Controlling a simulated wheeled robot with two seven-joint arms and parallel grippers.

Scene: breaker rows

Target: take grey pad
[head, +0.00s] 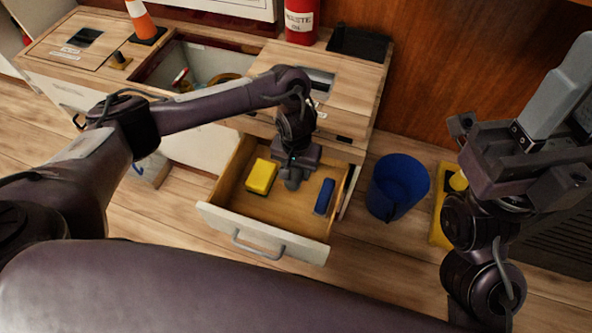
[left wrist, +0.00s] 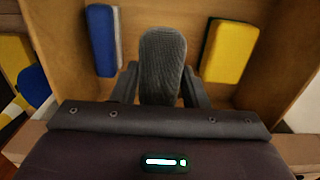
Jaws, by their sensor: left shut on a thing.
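The grey pad (left wrist: 162,65) is dark and ribbed, with a rounded end, and sits between the fingers of my left gripper in the left wrist view. My left gripper (head: 293,170) reaches down into the open drawer (head: 262,245) and is shut on the pad. In the head view only a small part of the grey pad (head: 293,183) shows below the gripper. Whether it touches the drawer floor I cannot tell. My right gripper (head: 495,165) is at the right of the head view, away from the drawer; its finger opening is not clear.
In the drawer, a yellow sponge (head: 261,176) lies left of the gripper and a blue pad (head: 324,196) lies right. A blue bucket (head: 398,186) stands on the floor right of the drawer. An orange cone (head: 143,20) and a red extinguisher (head: 301,20) stand on the counter.

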